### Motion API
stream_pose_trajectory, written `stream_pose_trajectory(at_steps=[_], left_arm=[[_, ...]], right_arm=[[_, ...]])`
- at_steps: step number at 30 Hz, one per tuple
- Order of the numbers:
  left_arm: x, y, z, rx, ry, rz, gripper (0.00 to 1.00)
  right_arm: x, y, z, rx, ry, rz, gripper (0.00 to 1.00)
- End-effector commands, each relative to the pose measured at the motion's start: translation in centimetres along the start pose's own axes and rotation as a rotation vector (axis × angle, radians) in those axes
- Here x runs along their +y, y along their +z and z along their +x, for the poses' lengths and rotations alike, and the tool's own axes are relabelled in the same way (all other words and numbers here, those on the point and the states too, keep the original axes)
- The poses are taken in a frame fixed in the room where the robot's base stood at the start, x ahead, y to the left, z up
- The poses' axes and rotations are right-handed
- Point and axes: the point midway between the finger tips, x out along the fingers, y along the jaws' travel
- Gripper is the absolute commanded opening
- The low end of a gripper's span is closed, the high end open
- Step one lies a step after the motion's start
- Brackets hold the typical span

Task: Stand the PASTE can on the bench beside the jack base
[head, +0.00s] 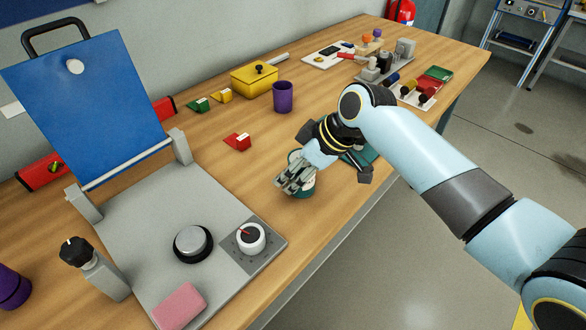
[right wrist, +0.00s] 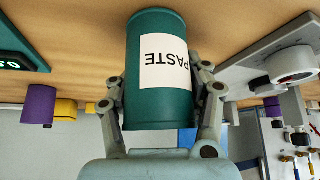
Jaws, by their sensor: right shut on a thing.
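The PASTE can (right wrist: 160,100) is dark green with a white label, its lettering inverted in the right wrist view. My right gripper (right wrist: 160,98) is shut around its sides, one finger on each side. In the head view the can (head: 303,191) shows partly below my right gripper (head: 297,178), over the bench right of the grey plate. It looks roughly upright and close to the wood; I cannot tell if it touches. I cannot tell for sure which thing is the jack base. My left gripper is not in view.
A grey plate (head: 140,215) with a raised blue panel (head: 85,110), black-rimmed knob (head: 193,243) and dial (head: 251,238) stands left of the can. A red wedge (head: 238,141), purple cup (head: 283,97) and yellow box (head: 254,78) stand behind. The bench's front edge is near.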

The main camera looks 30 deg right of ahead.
Motion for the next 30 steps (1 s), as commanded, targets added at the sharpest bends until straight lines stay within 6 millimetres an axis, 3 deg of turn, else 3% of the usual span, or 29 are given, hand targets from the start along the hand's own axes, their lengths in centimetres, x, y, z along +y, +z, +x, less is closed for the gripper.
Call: stream_pose_trajectory(at_steps=[1, 6, 17, 20, 30], left_arm=[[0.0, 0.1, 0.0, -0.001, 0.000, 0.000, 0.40], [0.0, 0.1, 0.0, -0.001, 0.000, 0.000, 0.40], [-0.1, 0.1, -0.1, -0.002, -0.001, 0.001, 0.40], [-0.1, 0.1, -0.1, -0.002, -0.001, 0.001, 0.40], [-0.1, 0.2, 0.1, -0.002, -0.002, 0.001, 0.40]], right_arm=[[0.0, 0.1, 0.1, 0.000, 0.000, 0.000, 0.52], [0.0, 0.0, 0.0, 0.000, 0.000, 0.000, 0.74], [0.1, -0.1, -0.5, 0.000, 0.001, -0.001, 0.75], [0.1, 0.0, -1.9, 0.000, 0.002, -0.001, 0.75], [0.1, 0.0, -9.4, -0.001, 0.002, -0.005, 0.75]])
